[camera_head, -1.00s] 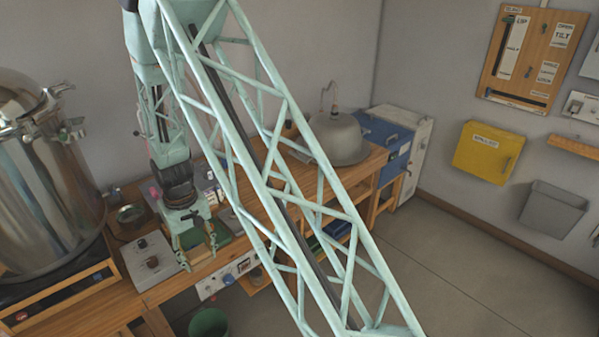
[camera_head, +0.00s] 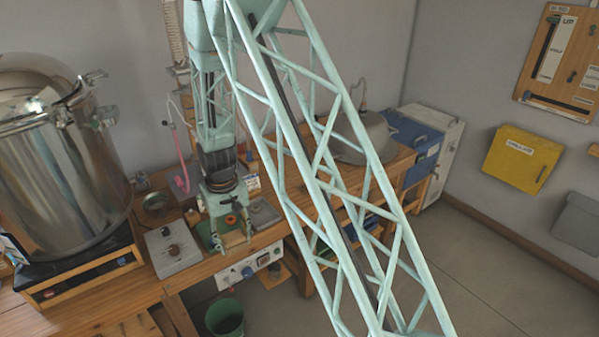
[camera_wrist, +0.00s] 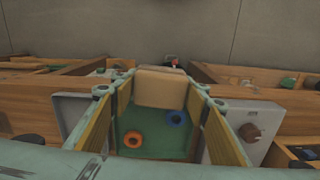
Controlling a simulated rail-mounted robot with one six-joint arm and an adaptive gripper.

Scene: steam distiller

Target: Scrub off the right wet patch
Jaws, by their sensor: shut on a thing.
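My gripper (camera_head: 232,244) hangs over the workbench, just right of a grey box with a dark knob. In the wrist view, the yellow-padded fingers of my gripper (camera_wrist: 160,82) are closed on a tan, sponge-like block (camera_wrist: 160,90) at their tips. Below lies a green tray or mat (camera_wrist: 135,148) with an orange ring (camera_wrist: 133,139) and a blue ring (camera_wrist: 177,118); the green surface (camera_head: 206,232) also shows in the head view. I cannot make out any wet patch. Whether the block touches a surface is unclear.
A large steel vessel (camera_head: 62,165) stands left of the grey knob box (camera_head: 173,246). A green bucket (camera_head: 225,318) is on the floor below the bench. A metal dome (camera_head: 358,137) and a blue case (camera_head: 412,135) stand farther right. My arm's truss hides part of the bench.

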